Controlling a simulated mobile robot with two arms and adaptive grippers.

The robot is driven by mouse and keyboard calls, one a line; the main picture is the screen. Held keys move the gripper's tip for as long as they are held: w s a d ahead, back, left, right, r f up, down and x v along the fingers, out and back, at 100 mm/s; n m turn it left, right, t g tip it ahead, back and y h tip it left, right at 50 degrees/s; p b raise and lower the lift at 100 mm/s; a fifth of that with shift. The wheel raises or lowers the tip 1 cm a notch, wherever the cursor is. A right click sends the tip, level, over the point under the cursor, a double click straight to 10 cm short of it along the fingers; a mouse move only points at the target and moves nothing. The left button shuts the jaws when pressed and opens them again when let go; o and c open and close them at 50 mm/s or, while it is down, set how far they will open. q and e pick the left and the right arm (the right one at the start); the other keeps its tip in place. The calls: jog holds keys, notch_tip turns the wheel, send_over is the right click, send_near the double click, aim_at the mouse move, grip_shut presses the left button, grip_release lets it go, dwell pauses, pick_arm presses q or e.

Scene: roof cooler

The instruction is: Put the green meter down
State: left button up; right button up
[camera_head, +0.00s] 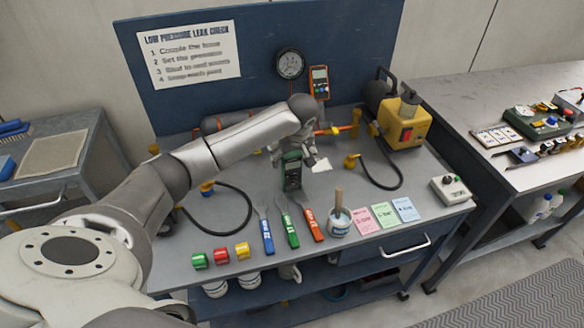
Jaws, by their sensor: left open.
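The green meter (292,172) is upright at the middle of the grey bench (335,185), its dark face toward me. Its lower end appears to be at the bench top, though I cannot tell exactly how it rests. My left gripper (293,158) reaches in from the upper left and is open, with its fingers around or right behind the meter's upper part. The gripper hides some of the meter's back and the bench behind it. My right gripper is not in view.
Blue, green and red-handled scrapers (291,231) lie in front of the meter. A brush pot (339,222) and coloured cards (385,216) are at front right. A black hose (250,213) curves at left. A yellow pump (404,122) stands at back right. An orange meter (319,82) is behind.

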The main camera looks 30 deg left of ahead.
pick_arm(q)
jog(key=shift+p+x, duration=0.35)
jog(key=shift+x, duration=1.45)
jog(key=shift+s+d, duration=0.1)
jog(key=shift+d, duration=0.05)
jog(key=c, duration=1.4)
